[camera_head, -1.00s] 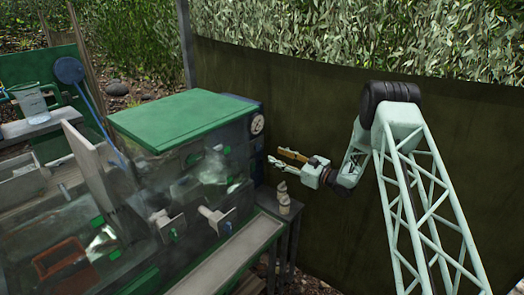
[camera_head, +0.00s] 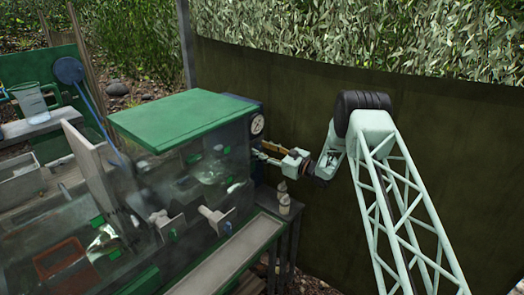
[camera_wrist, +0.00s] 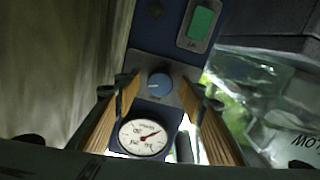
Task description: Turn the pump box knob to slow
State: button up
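The pump box (camera_head: 256,108) is a dark blue upright box at the right end of the green-lidded tank. Its round blue knob (camera_wrist: 159,84) sits on a grey plate near the middle of the wrist view, with a pale pointer mark toward the left. The plate's lettering is too small to read. My gripper (camera_head: 262,152) is at the box front, just below the dial. In the wrist view its two wood-coloured fingers stand apart, left and right of the knob, with gaps showing. The knob is hidden in the head view.
A white dial gauge (camera_wrist: 143,138) with a red needle is below the knob, and a green display (camera_wrist: 201,22) is above it. A small pale bottle-like object (camera_head: 283,198) stands on a stand below my gripper. A dark cloth screen (camera_head: 330,100) is behind.

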jog(key=c, duration=0.8)
jog(key=shift+c, duration=0.2)
jog(key=shift+f+n+b, duration=0.15)
jog(key=shift+n+b, duration=0.45)
jog(key=shift+b, duration=0.3)
jog(key=shift+n+b, duration=0.7)
jog(key=shift+b, duration=0.35)
jog(key=n+b, duration=0.5)
jog(key=b, duration=0.2)
jog(key=shift+w+n, duration=0.1)
jog(key=shift+n, duration=0.3)
jog(key=n+b, duration=0.3)
jog(key=shift+b, duration=0.4)
jog(key=shift+d+r+n+b, duration=0.1)
jog(key=shift+r+n+b, duration=0.1)
jog(key=shift+n+b, duration=0.85)
jog(key=shift+n, duration=0.45)
